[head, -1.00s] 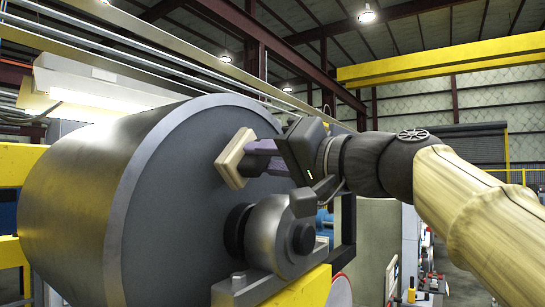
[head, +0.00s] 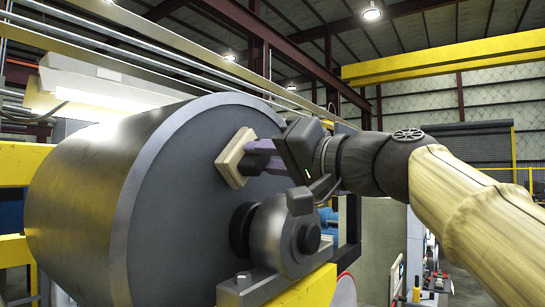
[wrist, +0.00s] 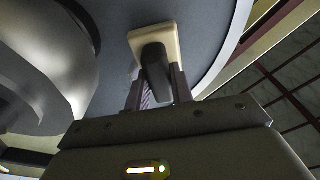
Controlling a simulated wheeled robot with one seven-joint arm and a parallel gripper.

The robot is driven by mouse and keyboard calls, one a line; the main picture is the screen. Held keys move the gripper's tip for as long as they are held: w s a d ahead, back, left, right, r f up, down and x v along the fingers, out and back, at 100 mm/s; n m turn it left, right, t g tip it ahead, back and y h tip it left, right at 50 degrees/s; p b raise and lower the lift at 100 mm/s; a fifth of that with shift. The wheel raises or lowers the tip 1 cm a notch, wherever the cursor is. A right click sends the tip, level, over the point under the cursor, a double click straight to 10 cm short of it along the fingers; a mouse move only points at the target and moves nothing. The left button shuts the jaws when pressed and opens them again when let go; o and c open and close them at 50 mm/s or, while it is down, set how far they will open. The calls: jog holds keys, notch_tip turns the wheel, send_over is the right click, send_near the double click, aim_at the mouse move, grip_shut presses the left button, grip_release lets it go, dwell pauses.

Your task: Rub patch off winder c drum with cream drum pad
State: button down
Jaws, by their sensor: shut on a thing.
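The winder drum (head: 170,235) is a large grey steel cylinder filling the left of the head view, with its flat end face towards my arm. The cream drum pad (head: 236,158) is a square block in front of that face, in its upper right part. My gripper (head: 262,157) is shut on the pad's dark handle (wrist: 156,72), seen between the fingers in the wrist view. The pad (wrist: 170,44) also shows there against the grey face; I cannot tell whether it touches. No patch can be made out on the visible drum surface.
A round bearing housing (head: 278,240) on a yellow stand (head: 305,290) sticks out from the drum's centre, just below my gripper. A lit lamp housing (head: 95,95) and a long beam run behind and above the drum. Open space lies above my arm.

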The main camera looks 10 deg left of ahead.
jog(key=shift+w+d, duration=0.4)
jog(key=shift+w, duration=0.4)
jog(key=shift+w+d, duration=0.35)
jog(key=shift+w, duration=0.4)
jog(key=shift+w+d, duration=0.25)
jog(key=shift+w, duration=0.55)
jog(key=shift+w+d, duration=0.2)
jog(key=shift+w, duration=0.6)
jog(key=shift+w+d+p, duration=0.2)
jog(key=shift+w+d, duration=0.1)
jog(key=shift+w, duration=0.5)
jog(key=shift+w+d+p, duration=0.15)
jog(key=shift+w+d, duration=0.1)
jog(key=shift+w, duration=0.5)
jog(key=shift+s, duration=0.1)
